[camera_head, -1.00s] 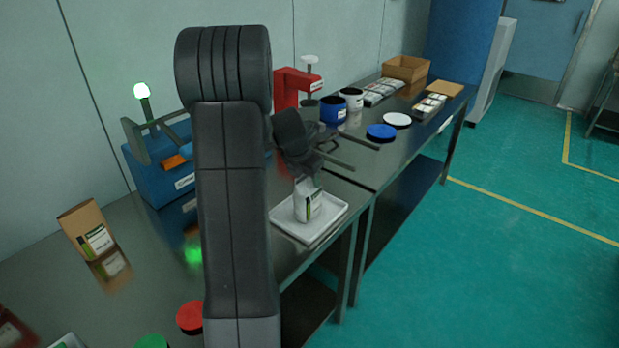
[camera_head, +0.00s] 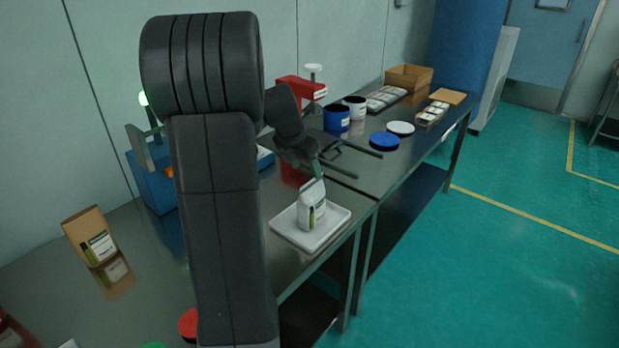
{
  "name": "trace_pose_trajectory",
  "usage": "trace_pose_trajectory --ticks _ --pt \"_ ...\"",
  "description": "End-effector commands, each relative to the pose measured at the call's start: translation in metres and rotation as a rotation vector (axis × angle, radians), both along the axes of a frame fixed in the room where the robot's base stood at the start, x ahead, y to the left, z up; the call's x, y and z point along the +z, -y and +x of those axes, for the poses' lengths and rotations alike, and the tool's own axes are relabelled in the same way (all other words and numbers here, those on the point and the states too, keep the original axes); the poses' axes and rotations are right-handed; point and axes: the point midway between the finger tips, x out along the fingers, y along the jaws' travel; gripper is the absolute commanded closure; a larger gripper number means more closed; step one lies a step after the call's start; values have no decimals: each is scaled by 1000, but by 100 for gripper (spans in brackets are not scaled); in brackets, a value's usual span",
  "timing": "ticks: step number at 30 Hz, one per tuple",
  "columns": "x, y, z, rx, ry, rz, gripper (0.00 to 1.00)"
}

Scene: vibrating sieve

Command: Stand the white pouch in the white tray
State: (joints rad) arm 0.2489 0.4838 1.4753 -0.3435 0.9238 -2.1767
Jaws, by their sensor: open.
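The white pouch (camera_head: 311,207) has a green and dark label and stands upright in the white tray (camera_head: 283,232), on the near edge of the steel table. My gripper (camera_head: 368,164) is open and empty. Its two fingers point to the right, above and behind the pouch in the picture, apart from it. My arm covers part of the table to the left of the tray.
A brown pouch (camera_head: 91,237) stands at the left. A blue machine (camera_head: 155,186) is partly hidden behind my arm. A red clamp-like device (camera_head: 301,88), a blue tub (camera_head: 336,119), a white tub (camera_head: 355,106), a blue lid (camera_head: 384,141) and a cardboard box (camera_head: 408,77) lie farther back.

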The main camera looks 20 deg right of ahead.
Motion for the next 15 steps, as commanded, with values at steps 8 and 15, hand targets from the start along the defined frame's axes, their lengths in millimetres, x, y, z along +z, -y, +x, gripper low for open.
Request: trace_pose_trajectory --ticks 8,15 --pt "26 -10 -6 0 -1 1 42" --pt "27 -10 -6 0 -1 1 42"
